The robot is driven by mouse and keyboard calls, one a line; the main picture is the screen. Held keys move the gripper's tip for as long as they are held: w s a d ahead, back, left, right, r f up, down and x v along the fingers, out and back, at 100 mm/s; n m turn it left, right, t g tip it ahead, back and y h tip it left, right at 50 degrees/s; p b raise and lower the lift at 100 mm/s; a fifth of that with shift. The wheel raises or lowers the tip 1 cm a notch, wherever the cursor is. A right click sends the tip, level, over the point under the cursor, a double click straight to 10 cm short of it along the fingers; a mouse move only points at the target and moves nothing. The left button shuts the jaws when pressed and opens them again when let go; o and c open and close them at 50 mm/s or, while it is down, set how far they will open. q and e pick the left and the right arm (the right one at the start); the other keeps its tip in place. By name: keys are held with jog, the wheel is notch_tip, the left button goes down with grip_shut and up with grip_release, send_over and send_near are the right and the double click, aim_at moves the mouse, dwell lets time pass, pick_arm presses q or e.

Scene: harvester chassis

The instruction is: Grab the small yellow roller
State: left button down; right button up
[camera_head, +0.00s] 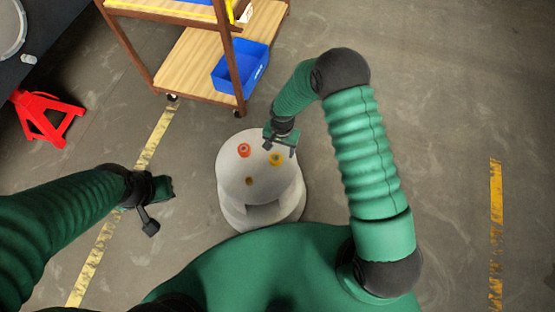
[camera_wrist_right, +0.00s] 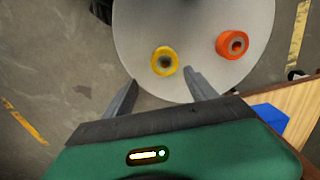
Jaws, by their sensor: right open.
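A yellow roller (camera_head: 275,159) stands on the pale round stand (camera_head: 232,177), near its right edge in the head view. A smaller, darker yellow piece (camera_head: 249,181) sits nearer to me on the same top. My right gripper (camera_head: 280,149) is open and empty, just beyond the yellow roller. In the right wrist view the yellow roller (camera_wrist_right: 164,61) lies just ahead of the fingertips (camera_wrist_right: 162,76), roughly centred between them, and appears apart from both. The smaller piece is not in that view. My left gripper (camera_head: 159,194) is left of the stand, away from the rollers; its jaws are unclear.
An orange-red roller (camera_head: 243,150) stands on the same top, left of the yellow one; it also shows in the wrist view (camera_wrist_right: 232,44). A wooden cart (camera_head: 188,56) with a blue bin (camera_head: 240,67) is behind. A red jack stand (camera_head: 46,117) is far left. Floor on the right is clear.

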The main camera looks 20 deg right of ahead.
aim_at(276, 157)
jog(key=a+f, duration=0.1)
jog(key=a+f+b, duration=0.1)
jog(key=shift+s+a+f, duration=0.2)
jog(key=shift+a+f, duration=0.05)
jog(key=shift+f, duration=0.1)
jog(key=f, duration=0.1)
jog(key=d+f+b, duration=0.1)
jog(key=f, duration=0.1)
jog(key=shift+w, duration=0.15)
jog(key=shift+d+r, duration=0.1)
jog(key=shift+d, duration=0.05)
jog(key=shift+c, duration=0.6)
jog(key=shift+a+r, duration=0.1)
jog(key=shift+a, duration=0.35)
jog(key=c, duration=0.7)
jog(key=shift+c, duration=1.4)
jog(key=shift+d, duration=0.1)
jog(key=shift+c, duration=1.1)
jog(key=shift+d, duration=0.2)
grip_shut()
pick_arm(q)
jog(key=shift+s+a+f, duration=0.15)
jog(key=shift+a+f, duration=0.2)
jog(key=shift+f, duration=0.2)
jog(key=shift+s+a+f, duration=0.1)
jog(key=shift+a+f, duration=0.2)
jog(key=shift+f, duration=0.2)
pick_arm(e)
jog(key=shift+r, duration=0.1)
